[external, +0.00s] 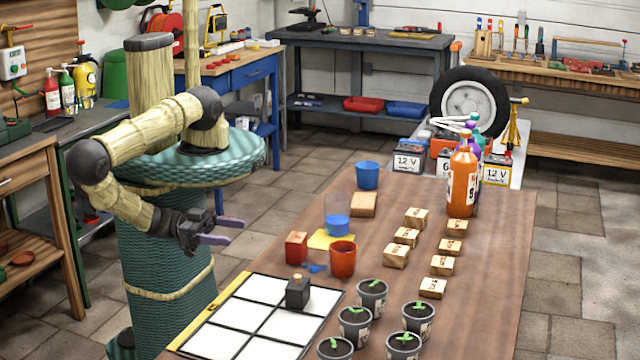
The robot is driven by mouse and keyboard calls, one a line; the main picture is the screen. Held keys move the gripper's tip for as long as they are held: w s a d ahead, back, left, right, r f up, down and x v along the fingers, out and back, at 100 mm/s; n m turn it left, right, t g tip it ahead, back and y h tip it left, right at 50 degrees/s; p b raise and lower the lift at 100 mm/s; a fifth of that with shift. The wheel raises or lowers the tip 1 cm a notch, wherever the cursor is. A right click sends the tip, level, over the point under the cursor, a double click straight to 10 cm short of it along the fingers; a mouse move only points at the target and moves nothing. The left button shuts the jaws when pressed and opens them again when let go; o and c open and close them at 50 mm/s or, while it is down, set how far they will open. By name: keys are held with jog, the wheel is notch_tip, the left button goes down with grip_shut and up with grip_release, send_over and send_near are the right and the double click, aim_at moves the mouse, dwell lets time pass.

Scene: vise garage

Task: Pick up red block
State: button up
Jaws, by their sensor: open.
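The red block (296,248) stands on the brown table, just behind the white grid board and left of a red-orange cup. It looks like a small cube with a lighter top. My gripper (232,231) is open and empty, with purple-grey fingers pointing right. In the picture it is left of the red block and apart from it, near the table's left edge.
A red-orange cup (342,259), a yellow sheet (322,240) and a blue cup (337,226) crowd the block. A dark block (297,292) stands on the grid board (228,341). Potted seedlings (372,296), wooden blocks (396,255) and bottles (462,182) fill the right side.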

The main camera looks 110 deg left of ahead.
jog(key=p, duration=0.3)
send_near(296, 241)
jog(key=w+a, duration=0.1)
jog(key=w+a+f, duration=0.1)
jog(key=w, duration=0.1)
jog(key=shift+a, duration=0.35)
jog(key=shift+w+f, duration=0.1)
jog(key=shift+w, duration=0.4)
jog(key=shift+w+p, duration=0.5)
jog(key=shift+p, duration=0.05)
jog(key=w, duration=0.1)
jog(key=w+p, duration=0.1)
jog(key=w, duration=0.2)
jog(key=shift+w+a, duration=0.1)
jog(key=shift+a, duration=0.15)
